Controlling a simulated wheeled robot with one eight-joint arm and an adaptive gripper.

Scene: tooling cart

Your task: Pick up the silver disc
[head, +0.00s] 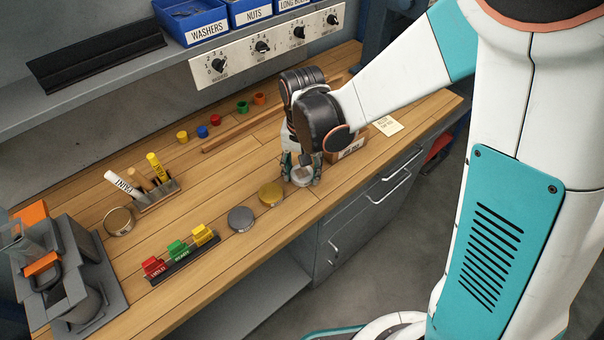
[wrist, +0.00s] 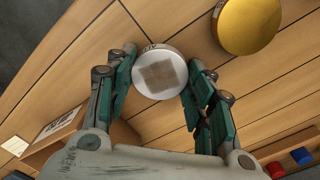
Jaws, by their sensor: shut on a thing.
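The silver disc (wrist: 160,73) is a round, pale metal piece with a brownish square patch on its top. It lies between the teal fingers of my gripper (wrist: 158,85) in the wrist view, and the fingers close on it from both sides. In the head view the disc (head: 301,176) is partly hidden under my gripper (head: 301,172), at or just above the wooden worktop. A gold disc (head: 271,193) lies just beside it, and a darker grey disc (head: 240,219) is further left. The gold disc also shows at the top right of the wrist view (wrist: 249,22).
A rack with red, green and yellow tags (head: 182,255) stands at the front edge. A marker holder (head: 158,196), a round tin (head: 118,221) and a grey machine (head: 70,285) are to the left. A cardboard box (head: 349,148) stands right behind my gripper.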

